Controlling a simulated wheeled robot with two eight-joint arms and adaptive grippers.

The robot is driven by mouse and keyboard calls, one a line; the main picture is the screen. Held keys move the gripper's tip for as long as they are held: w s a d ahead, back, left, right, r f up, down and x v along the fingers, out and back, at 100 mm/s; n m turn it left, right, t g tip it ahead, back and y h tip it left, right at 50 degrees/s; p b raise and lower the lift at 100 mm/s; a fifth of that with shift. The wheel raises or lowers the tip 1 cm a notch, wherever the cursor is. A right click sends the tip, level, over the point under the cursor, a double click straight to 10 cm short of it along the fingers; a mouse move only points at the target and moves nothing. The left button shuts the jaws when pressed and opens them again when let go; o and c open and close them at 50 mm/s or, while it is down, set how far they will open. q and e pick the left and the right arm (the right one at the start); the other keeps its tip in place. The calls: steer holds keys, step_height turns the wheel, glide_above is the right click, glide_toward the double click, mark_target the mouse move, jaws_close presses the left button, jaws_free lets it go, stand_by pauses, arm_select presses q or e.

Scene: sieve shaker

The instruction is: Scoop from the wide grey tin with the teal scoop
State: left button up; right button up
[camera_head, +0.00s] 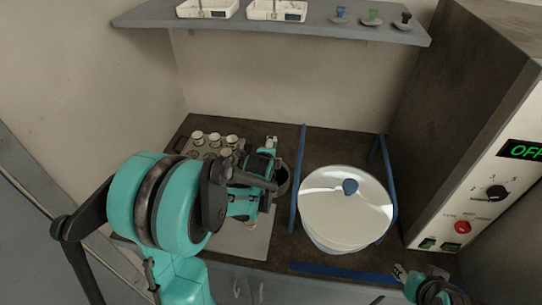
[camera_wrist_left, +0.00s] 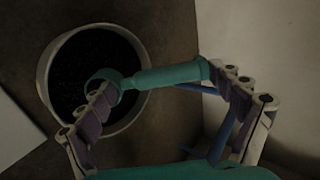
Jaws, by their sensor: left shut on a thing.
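The wide grey tin (camera_wrist_left: 46,82) shows in the left wrist view with a pale rim and dark, grainy contents. In the head view its wall (camera_head: 284,181) is partly hidden behind my left arm. My left gripper (camera_wrist_left: 160,88) is shut on the teal scoop (camera_wrist_left: 168,75). The scoop's handle lies across between the fingertips, and its round end is over the right part of the tin's opening. I cannot tell whether it touches the contents. In the head view my left gripper (camera_head: 268,160) is beside the tin. My right gripper (camera_head: 402,275) is at the lower right, its jaws unclear.
A large white lidded pot (camera_head: 335,205) with a blue knob stands right of the tin, between blue bars (camera_head: 298,180). Several small cups (camera_head: 215,140) stand at the back left. A control box (camera_head: 480,190) reading OFF bounds the right. A shelf (camera_head: 335,25) runs above.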

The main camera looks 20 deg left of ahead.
arm_select(q)
steer(key=shift+r+p, duration=0.3)
steer(key=shift+p, duration=0.35)
steer(key=w+g+p, duration=0.1)
steer(key=g+p, duration=0.2)
steer(key=w+g+h+p, duration=0.1)
steer(key=p, duration=0.1)
steer(key=shift+w+a+f, duration=0.3)
steer(key=shift+a+f, duration=0.05)
steer(key=g, duration=0.1)
steer(key=w+g+h+p, duration=0.1)
steer(key=g, duration=0.1)
steer(key=shift+w+a+r, duration=0.15)
steer(key=shift+a, duration=0.05)
steer(key=shift+w+a+g+p, duration=0.1)
steer(key=shift+w+g+p, duration=0.3)
steer(key=shift+g, duration=0.8)
